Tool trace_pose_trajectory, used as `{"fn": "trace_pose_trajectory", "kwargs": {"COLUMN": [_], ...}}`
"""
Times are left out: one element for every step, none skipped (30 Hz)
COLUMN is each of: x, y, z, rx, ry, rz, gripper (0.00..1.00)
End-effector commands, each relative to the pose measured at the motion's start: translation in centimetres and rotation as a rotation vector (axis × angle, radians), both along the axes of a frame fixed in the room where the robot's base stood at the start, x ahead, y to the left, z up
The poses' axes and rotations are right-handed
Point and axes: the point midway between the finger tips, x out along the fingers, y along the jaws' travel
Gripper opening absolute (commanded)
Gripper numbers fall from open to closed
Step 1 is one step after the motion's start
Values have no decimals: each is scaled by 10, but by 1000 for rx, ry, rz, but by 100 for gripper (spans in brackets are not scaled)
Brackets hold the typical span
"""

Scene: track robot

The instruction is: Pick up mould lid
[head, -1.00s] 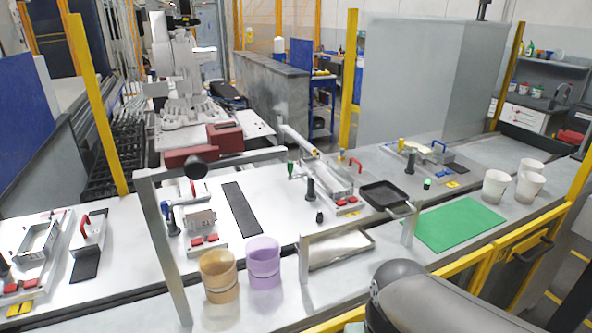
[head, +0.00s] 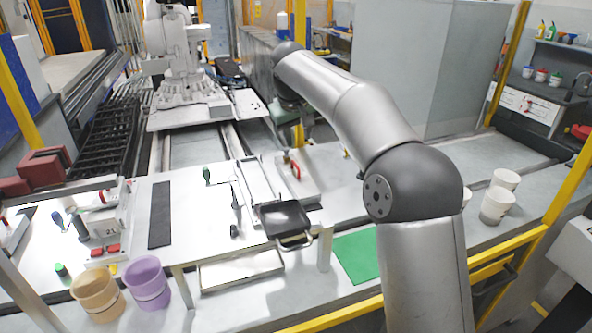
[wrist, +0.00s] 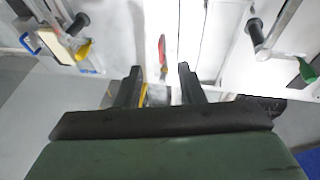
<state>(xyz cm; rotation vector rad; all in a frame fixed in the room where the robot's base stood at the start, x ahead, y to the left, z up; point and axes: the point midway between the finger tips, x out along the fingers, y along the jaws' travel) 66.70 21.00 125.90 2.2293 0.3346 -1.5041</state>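A red handle (head: 295,170) stands on a flat grey piece, which looks like the mould lid, beside a metal mould (head: 258,180) in the head view. In the wrist view the red handle (wrist: 162,46) shows beyond and between my fingertips, apart from them. My gripper (wrist: 160,68) is open and empty, with its two fingers spread. In the head view my green gripper body hangs behind and above the handle, and my arm hides part of the area to the right.
A black tray (head: 284,217) stands in front of the mould. A green mat (head: 357,255), a purple bucket (head: 147,282) and a tan bucket (head: 97,295) are near the front edge. White cups (head: 497,203) stand at right. A blue-handled fixture (wrist: 62,45) lies left in the wrist view.

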Motion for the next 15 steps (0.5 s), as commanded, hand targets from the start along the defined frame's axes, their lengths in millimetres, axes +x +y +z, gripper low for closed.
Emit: {"fn": "trace_pose_trajectory", "kwargs": {"x": [15, 21, 28, 32, 35, 38, 41, 43, 45, 47, 49, 52, 54, 57, 61], "y": [10, 13, 18, 20, 22, 23, 24, 25, 25, 25, 24, 24, 24, 24, 24], "z": [2, 3, 5, 5, 6, 6, 5, 4, 1, -2, -6, -13, -19, -25, -32], "rx": [12, 18, 25, 29, 32, 36, 38, 39, 40, 40, 39, 39, 38, 39, 40], "ry": [-11, -17, -25, -30, -33, -37, -38, -39, -40, -40, -41, -40, -38, -39, -39], "rz": [3, 4, 3, 2, 2, 1, 0, -1, -1, -2, -3, -3, -3, -3, -4], "gripper": [35, 35, 35, 35, 35, 35, 35, 35, 35, 35, 35, 35, 35, 35, 35]}}
